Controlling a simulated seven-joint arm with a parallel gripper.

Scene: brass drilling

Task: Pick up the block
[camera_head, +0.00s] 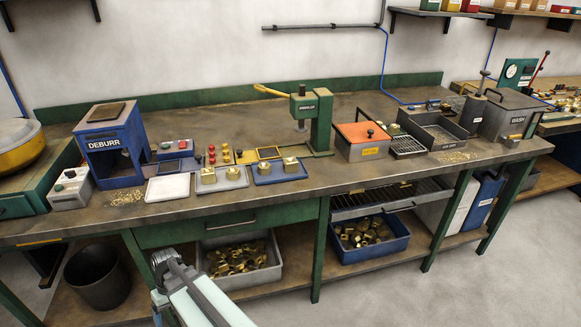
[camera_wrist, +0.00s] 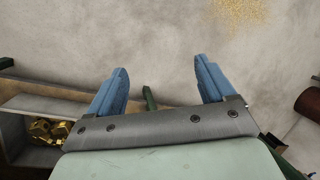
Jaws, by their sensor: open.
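Small brass blocks stand on the bench in the head view: one (camera_head: 208,175) at left and one (camera_head: 233,173) at right on the grey tray (camera_head: 222,187), and another (camera_head: 290,165) on the blue tray (camera_head: 265,180). I cannot tell which one the task means. My gripper (camera_wrist: 161,67) shows in the wrist view with its two blue fingers spread and nothing between them. In the head view, my gripper's end (camera_head: 170,265) is low in front of the bench, below the drawer; its fingertips are not clear there. The wrist view shows no block between the fingers.
A grey bin (camera_head: 240,284) and a blue bin (camera_head: 408,236) of brass pieces sit on the lower shelf. The deburr machine (camera_head: 108,140), green press (camera_head: 318,115) and wash station (camera_head: 500,112) stand on the bench. A white tray (camera_head: 167,187) is empty.

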